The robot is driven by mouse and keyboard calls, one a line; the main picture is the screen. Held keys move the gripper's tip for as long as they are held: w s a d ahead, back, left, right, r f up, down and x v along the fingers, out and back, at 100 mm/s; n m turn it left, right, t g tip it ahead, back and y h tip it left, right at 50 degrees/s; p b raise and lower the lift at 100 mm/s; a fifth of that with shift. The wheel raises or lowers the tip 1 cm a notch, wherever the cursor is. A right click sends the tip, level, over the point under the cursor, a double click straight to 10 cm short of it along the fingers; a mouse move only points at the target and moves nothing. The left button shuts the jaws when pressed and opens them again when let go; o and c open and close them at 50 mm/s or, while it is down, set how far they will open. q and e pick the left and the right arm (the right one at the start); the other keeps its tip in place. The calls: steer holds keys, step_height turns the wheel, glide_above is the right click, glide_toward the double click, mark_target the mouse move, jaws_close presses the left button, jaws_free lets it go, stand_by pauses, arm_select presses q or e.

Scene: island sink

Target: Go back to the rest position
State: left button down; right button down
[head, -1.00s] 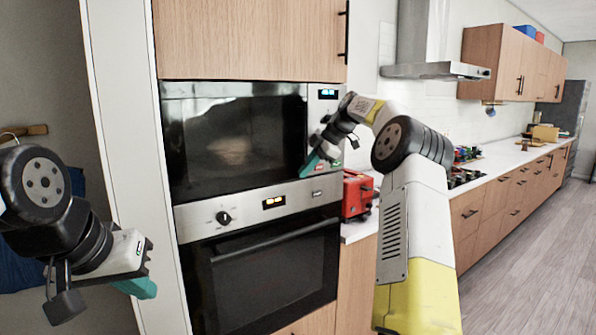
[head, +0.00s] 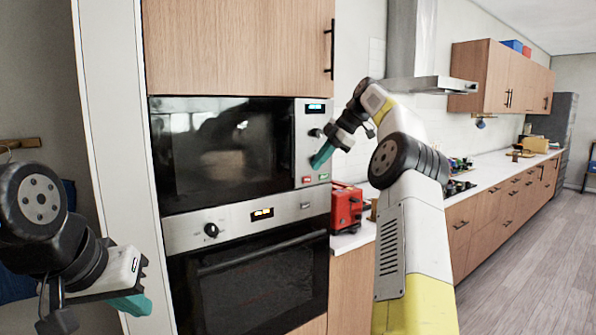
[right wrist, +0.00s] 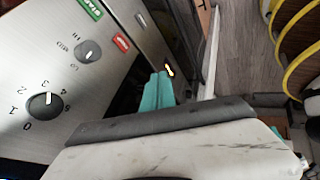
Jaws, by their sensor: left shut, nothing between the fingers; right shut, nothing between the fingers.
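My right gripper (head: 321,156) is in front of the microwave's control panel in the head view, its teal fingers shut and empty. In the right wrist view its teal fingertips (right wrist: 158,90) are together, with the panel's knobs and buttons beside them. I cannot tell exactly how far they are from the panel. My left gripper (head: 136,305) is at the lower left of the head view, low beside the white cabinet side panel, with its teal fingers shut and empty.
The microwave (head: 225,150) is built in above an oven (head: 260,275). A red toaster (head: 346,206) stands on the counter right of the oven, near my right arm. The counter (head: 492,178) runs back to the right, under a range hood (head: 430,84). The wooden floor (head: 520,270) at right is clear.

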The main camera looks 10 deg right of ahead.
steer(key=s+a+r+m+h, duration=0.2)
steer(key=s+a+m, duration=0.3)
steer(key=s, duration=0.4)
steer(key=s+a+r+m+h, duration=0.1)
steer(key=s+a+m, duration=0.3)
steer(key=s+a, duration=0.35)
steer(key=s+f+m+t, duration=0.1)
steer(key=s+f+m, duration=0.4)
steer(key=s, duration=0.6)
steer(key=s+f+m+t, duration=0.1)
steer(key=s+f+m, duration=0.4)
steer(key=s+f, duration=0.5)
steer(key=shift+s+d+f+h, duration=0.2)
steer(key=shift+s+h, duration=0.2)
steer(key=shift+s, duration=0.85)
